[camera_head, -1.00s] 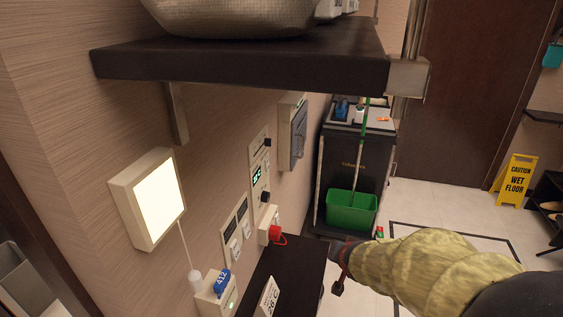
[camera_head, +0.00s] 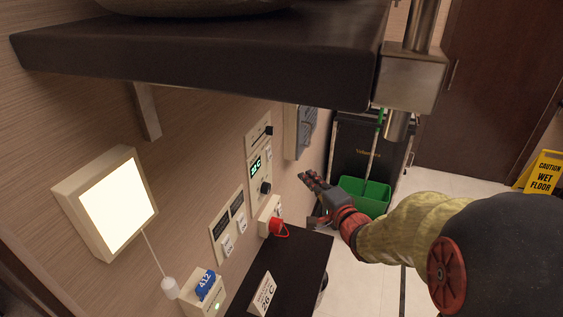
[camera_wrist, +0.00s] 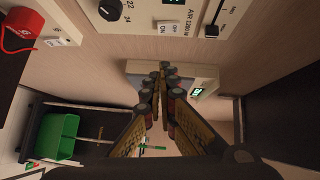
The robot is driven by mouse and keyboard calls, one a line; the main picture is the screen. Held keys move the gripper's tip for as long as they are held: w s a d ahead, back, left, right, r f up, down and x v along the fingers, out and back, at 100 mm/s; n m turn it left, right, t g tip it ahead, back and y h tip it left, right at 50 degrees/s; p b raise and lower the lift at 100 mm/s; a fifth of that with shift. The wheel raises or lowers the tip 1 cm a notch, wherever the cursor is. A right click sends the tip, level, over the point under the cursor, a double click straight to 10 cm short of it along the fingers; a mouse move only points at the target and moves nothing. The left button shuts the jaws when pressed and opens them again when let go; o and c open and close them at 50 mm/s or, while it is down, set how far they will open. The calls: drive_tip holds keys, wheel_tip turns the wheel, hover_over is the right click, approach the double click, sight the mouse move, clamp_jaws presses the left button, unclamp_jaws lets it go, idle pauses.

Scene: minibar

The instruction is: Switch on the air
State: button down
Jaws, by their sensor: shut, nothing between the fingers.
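The pale air control panel (camera_head: 255,180) is on the left wall, with a lit green display (camera_head: 255,167), a black knob (camera_head: 265,188) and a black slider (camera_head: 268,131). In the wrist view, a small white rocker switch (camera_wrist: 169,27) with ON lettering sits beside the "AIR 1200W" label (camera_wrist: 179,22). The knob (camera_wrist: 110,10) and slider (camera_wrist: 212,30) flank it. My gripper (camera_head: 303,177) is shut and empty, right of the panel and apart from it in the head view. In the wrist view its fingertips (camera_wrist: 162,70) are below the switch. The switch position is unclear.
A red plug (camera_head: 278,229) sits below the panel, above a dark ledge (camera_head: 300,258) with a 26 C card (camera_head: 264,293). A dark shelf (camera_head: 200,58) overhangs. A lit lamp (camera_head: 108,203) and two-switch plate (camera_head: 228,228) are left. A cart with a green bucket (camera_head: 365,196) stands behind.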

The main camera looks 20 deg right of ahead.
drive_tip(key=shift+w, duration=0.1)
drive_tip(key=b, duration=0.3)
approach(270, 153)
drive_tip(key=w+d+f, duration=0.2)
drive_tip(key=w+d, duration=0.2)
drive_tip(key=d, duration=0.1)
drive_tip(key=shift+w+a+f, duration=0.15)
drive_tip(key=shift+w+a, duration=0.5)
drive_tip(key=shift+a, duration=0.05)
drive_tip(key=shift+w+a+f, duration=0.15)
drive_tip(key=shift+w+a, duration=0.5)
drive_tip(key=shift+w+a+f+m+t+b, duration=0.2)
drive_tip(key=shift+w+a+m+t+b, duration=0.15)
drive_tip(key=shift+b, duration=0.6)
drive_tip(key=shift+s+d+f, duration=0.1)
